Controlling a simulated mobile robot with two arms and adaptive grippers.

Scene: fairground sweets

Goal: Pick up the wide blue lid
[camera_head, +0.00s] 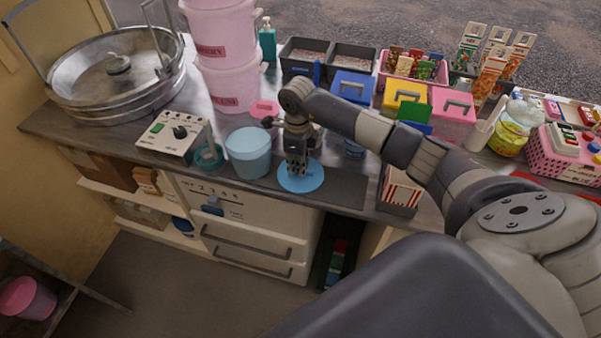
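A wide, round blue lid (314,178) lies flat, or nearly so, at the front of the counter, over a dark mat. My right gripper (297,172) reaches down from above, its fingertips at the middle of the lid. The gripper hides the lid's centre, so I cannot tell whether the fingers are closed on anything there. I also cannot tell whether the lid rests on the mat or is slightly above it. My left gripper is not in view.
A light blue tub (248,153) stands just left of the lid. A control box (172,137) and a large metal pan (115,85) are further left. Pink buckets (230,85) stand behind. A striped box (401,190) is to the right. Dark mat (345,188) is bare beside the lid.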

